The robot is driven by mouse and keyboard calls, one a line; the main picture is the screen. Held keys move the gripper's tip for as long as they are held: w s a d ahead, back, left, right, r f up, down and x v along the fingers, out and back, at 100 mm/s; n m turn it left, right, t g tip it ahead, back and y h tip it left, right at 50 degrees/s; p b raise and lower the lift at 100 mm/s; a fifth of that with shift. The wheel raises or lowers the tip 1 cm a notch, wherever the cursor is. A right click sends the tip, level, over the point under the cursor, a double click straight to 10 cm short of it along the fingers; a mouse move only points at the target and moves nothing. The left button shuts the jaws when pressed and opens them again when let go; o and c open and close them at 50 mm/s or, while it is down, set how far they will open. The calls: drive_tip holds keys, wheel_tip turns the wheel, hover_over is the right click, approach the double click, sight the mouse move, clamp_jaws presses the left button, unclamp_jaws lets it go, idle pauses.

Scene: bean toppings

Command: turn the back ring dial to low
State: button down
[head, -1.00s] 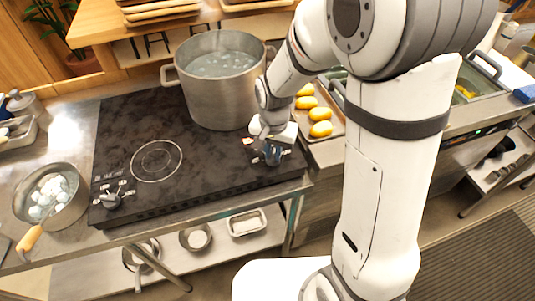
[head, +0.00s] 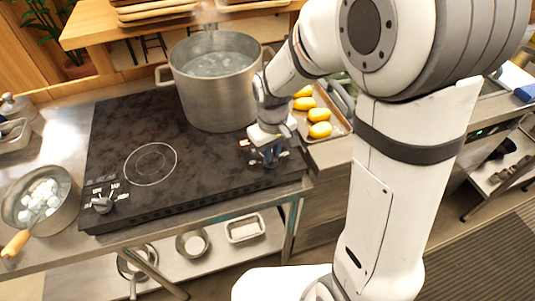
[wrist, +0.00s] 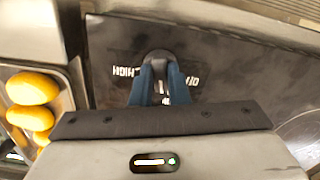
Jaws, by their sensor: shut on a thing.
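The cooktop (head: 120,140) is a dark slab with a dial at each front corner. The right-hand dial, taken as the back ring dial (wrist: 157,57), is a dark round knob. My gripper (wrist: 165,82) points down at it from above with its blue fingers closed on it. In the head view my gripper (head: 270,158) hides most of this dial. White lettering beside it reads HIGH on one side and OFF on the other in the wrist view; the knob's exact pointing is hidden by the fingers. The front-left dial (head: 103,205) stands free.
A large steel pot (head: 215,85) of liquid stands at the back, close behind my gripper. A tray of yellow items (head: 319,130) lies right of the cooktop. A small pan (head: 38,200) with white pieces stands at the left.

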drive_tip(key=shift+n, duration=0.7)
drive_tip(key=shift+a, duration=0.1)
drive_tip(key=c, duration=1.6)
unclamp_jaws()
drive_tip(key=shift+a, duration=0.1)
drive_tip(key=shift+o, duration=1)
wheel_tip(320, 180, up, 8)
drive_tip(key=shift+f, duration=0.1)
